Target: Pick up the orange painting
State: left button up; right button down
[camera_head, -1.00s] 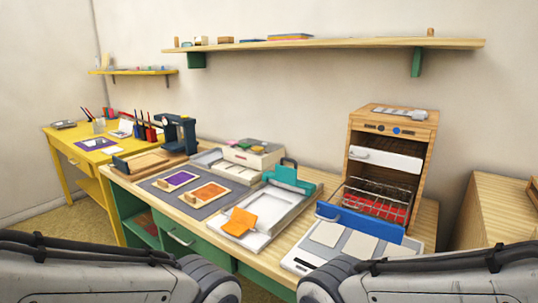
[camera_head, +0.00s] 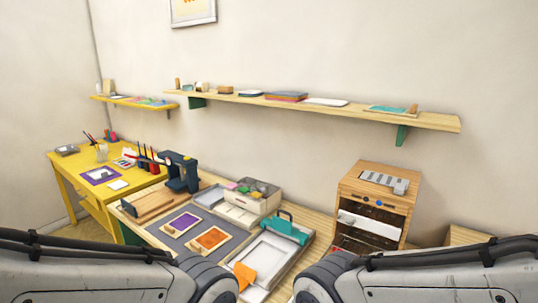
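An orange panel with a pale wooden border (camera_head: 211,239) lies flat on a grey mat (camera_head: 236,230) on the long workbench. A similar purple panel (camera_head: 184,222) lies on the mat to its left. A plain orange sheet (camera_head: 244,274) rests tilted at the near end of a white tray (camera_head: 290,262). A framed picture (camera_head: 193,11) with orange marks hangs on the wall, cut off by the top edge. I cannot tell which of these is the orange painting. Only my arm links show at the bottom left and right; both grippers are out of view.
A yellow desk (camera_head: 63,180) stands at the left with another purple panel. A wooden cabinet (camera_head: 380,182) stands at the right. A long shelf (camera_head: 330,109) runs along the wall.

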aim_at(210, 240)
jog(key=u, duration=1.6)
jog(key=i, duration=2.75)
jog(key=z, duration=1.75)
